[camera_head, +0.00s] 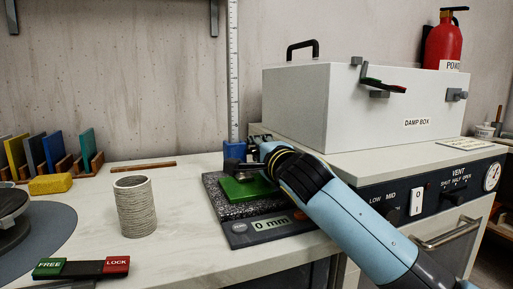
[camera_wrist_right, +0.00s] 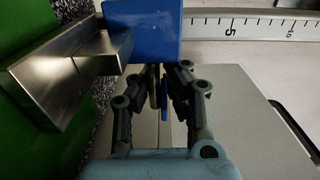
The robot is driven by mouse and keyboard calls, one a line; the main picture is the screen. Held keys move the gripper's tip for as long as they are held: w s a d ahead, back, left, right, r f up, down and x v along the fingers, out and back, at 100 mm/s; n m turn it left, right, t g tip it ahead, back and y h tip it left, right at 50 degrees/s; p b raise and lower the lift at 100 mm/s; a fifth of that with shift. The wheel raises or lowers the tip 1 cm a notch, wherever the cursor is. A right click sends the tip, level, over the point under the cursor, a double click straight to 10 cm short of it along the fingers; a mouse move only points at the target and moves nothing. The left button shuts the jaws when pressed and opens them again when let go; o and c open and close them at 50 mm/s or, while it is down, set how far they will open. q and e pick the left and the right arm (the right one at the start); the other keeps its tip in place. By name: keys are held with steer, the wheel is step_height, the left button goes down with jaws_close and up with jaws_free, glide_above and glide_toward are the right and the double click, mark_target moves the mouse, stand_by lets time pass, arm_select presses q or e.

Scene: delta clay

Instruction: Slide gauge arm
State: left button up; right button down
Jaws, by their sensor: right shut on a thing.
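The height gauge stands at the back of the table, with a white vertical scale (camera_head: 233,70) and a blue slider (camera_head: 235,150) low on it. A metal gauge arm (camera_head: 236,166) reaches out from the slider over a green block (camera_head: 247,188) on the speckled plate. My right gripper (camera_head: 262,150) is at the slider's right side. In the right wrist view the blue slider (camera_wrist_right: 150,25) and metal arm (camera_wrist_right: 70,75) lie just beyond my right gripper (camera_wrist_right: 165,80), whose fingers are close together on a small blue tab of the slider. My left gripper is out of view.
A display (camera_head: 270,225) at the plate's front reads 0 mm. The white damp box (camera_head: 350,105) stands close on the right. A ribbed grey cylinder (camera_head: 135,208) and the FREE/LOCK switch (camera_head: 82,268) are on the left. The tabletop between cylinder and plate is clear.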

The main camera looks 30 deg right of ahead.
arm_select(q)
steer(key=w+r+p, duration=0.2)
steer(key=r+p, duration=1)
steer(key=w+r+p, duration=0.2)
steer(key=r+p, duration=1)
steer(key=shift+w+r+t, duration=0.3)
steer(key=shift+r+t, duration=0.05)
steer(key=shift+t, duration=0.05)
arm_select(e)
step_height(320, 180, up, 35)
steer(key=shift+w, duration=0.15)
steer(key=c, duration=1.5)
jaws_free()
steer(key=shift+s+r, duration=0.1)
steer(key=shift+s, duration=0.25)
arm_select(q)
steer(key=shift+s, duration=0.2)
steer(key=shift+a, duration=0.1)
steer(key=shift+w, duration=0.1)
arm_select(e)
steer(key=v, duration=1.2)
steer(key=shift+d, duration=0.1)
